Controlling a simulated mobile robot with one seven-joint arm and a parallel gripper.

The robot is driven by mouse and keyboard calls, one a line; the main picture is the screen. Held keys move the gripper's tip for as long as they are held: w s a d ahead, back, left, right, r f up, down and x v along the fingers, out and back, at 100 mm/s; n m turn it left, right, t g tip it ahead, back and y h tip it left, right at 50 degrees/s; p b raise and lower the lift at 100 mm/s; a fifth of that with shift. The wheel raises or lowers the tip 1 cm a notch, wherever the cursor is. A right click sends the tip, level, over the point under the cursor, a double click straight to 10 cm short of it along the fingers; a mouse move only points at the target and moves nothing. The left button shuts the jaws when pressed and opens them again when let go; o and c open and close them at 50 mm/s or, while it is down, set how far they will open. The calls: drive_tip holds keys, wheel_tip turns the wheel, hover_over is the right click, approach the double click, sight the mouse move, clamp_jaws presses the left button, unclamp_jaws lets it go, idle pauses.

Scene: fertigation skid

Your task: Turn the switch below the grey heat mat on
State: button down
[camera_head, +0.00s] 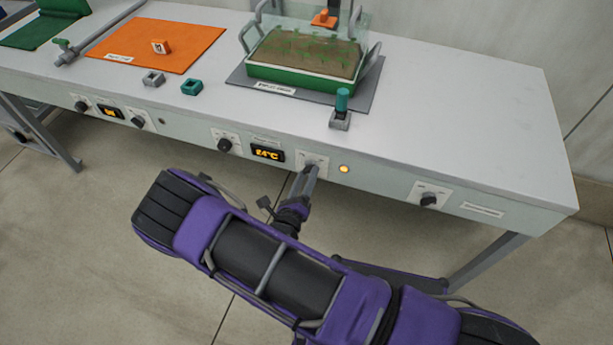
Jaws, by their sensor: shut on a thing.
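The grey heat mat (369,92) lies on the bench and bears a green tray of seedlings (303,57) under a clear cover. Below it on the front panel is a switch on a white plate (321,159). My gripper (309,169) reaches up to this plate and is shut on the switch knob, which the fingers mostly hide. The knob's angle cannot be read. An amber lamp (344,169) just right of the plate is lit. A display (267,153) to the left reads 24°C, with a dark knob (224,145) beside it.
Another switch (428,199) is further right on the panel. An orange mat (158,45) with its own display (110,112) and knobs is at left. Small grey (153,79) and teal (192,87) blocks and a teal-topped piece (341,107) stand on the bench. The bench's right end is clear.

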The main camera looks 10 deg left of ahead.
idle(0.3)
drive_tip(key=shift+c, duration=1.4)
unclamp_jaws()
drive_tip(key=shift+s, duration=0.1)
drive_tip(key=s+a, duration=0.1)
drive_tip(key=s, duration=1.6)
drive_tip(key=shift+s+a, duration=0.15)
drive_tip(key=shift+a, duration=0.05)
